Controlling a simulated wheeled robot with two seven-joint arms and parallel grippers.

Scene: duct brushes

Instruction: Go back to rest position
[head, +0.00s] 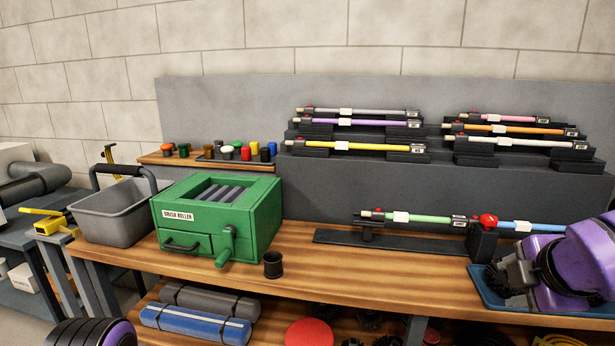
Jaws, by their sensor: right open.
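My right gripper (512,280), black with a purple wrist behind it, is at the lower right. It is open and sits over or in front of a blue tray (482,288) at the bench's right front. I cannot tell its height above the tray, and much of the tray is hidden by my arm. I see nothing held in it. Part of my left arm, black and purple, shows at the bottom left edge, but its gripper is out of the frame.
The wooden bench (345,275) holds a green brush roller box (255,215), a grey bucket (105,215), a small black cup (273,265) and a black stand (340,237) with green and blue rods. Several rods rest on the grey shelf behind. The bench's front middle is clear.

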